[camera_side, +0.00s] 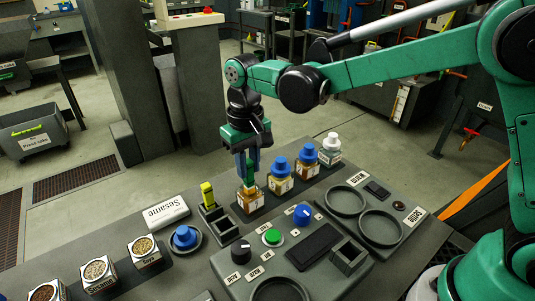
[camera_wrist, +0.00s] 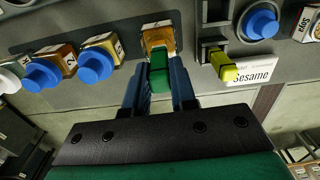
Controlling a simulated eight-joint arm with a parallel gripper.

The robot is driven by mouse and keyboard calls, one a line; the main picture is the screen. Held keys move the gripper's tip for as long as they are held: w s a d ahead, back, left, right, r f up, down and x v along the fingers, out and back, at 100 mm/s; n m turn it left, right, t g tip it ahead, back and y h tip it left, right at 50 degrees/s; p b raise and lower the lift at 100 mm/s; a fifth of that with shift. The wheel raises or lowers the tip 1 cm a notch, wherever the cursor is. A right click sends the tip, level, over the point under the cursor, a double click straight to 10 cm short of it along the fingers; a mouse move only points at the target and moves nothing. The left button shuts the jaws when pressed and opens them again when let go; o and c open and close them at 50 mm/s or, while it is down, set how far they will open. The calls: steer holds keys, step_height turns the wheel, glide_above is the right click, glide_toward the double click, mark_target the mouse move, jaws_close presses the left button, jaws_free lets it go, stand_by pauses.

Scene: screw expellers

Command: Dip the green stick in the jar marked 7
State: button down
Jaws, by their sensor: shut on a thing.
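My gripper (camera_side: 250,168) points down, its blue fingers shut on the green stick (camera_side: 250,178). The stick is upright, and its top shows between the fingers in the wrist view (camera_wrist: 159,71). Its lower end is at the mouth of a lidless amber jar (camera_side: 250,201); I cannot tell how deep it reaches. That jar also shows in the wrist view (camera_wrist: 158,38), its label too small to read surely. To its right in the side view stand jars with blue lids (camera_side: 281,176) (camera_side: 307,161) and a pale jar (camera_side: 329,149); their marks are unclear.
A blue lid (camera_side: 185,238) lies in a round recess at left. A yellow stick (camera_side: 207,194) stands in a slotted holder (camera_side: 219,224) beside the open jar. A Sesame sign (camera_side: 166,212), seed boxes (camera_side: 97,270) and a panel with knobs (camera_side: 241,252) are nearby.

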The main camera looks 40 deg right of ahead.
steer(key=shift+r, duration=1.25)
steer(key=shift+r, duration=0.1)
steer(key=shift+r, duration=2.4)
